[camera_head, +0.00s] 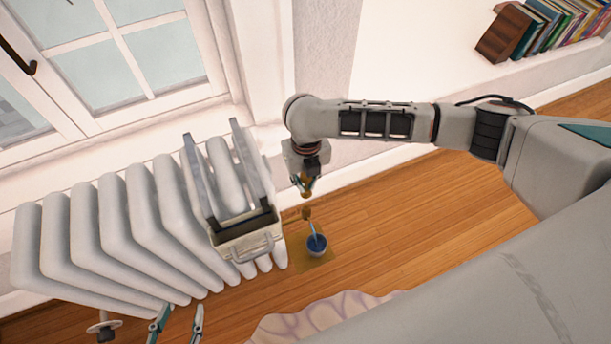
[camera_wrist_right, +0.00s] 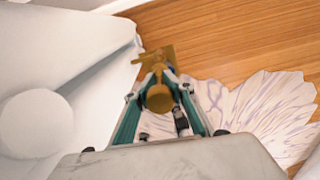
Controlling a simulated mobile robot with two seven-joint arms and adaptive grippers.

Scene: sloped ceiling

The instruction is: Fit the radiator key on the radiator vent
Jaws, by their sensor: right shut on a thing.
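The brass radiator key (camera_wrist_right: 158,97) is held between the teal fingers of my right gripper (camera_wrist_right: 160,88); its crosspiece shows at the far end. In the head view my right gripper (camera_head: 306,183) hangs right of the white radiator (camera_head: 120,240), with the brass key (camera_head: 304,181) at its fingers, apart from the radiator. In the right wrist view a round white end (camera_wrist_right: 32,124) is to the left of the key, not touching it. I cannot make out the vent with certainty. My left gripper (camera_head: 178,326) is open and empty at the bottom edge, before the radiator.
A cream box (camera_head: 250,240) on metal bars hangs over the radiator's right part. A blue cup (camera_head: 317,250) with a stick in it stands on a tan mat (camera_head: 318,265) on the floor. A valve (camera_head: 103,328) is at lower left. Pale patterned cloth (camera_head: 310,316) lies in front. Wooden floor is clear rightwards.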

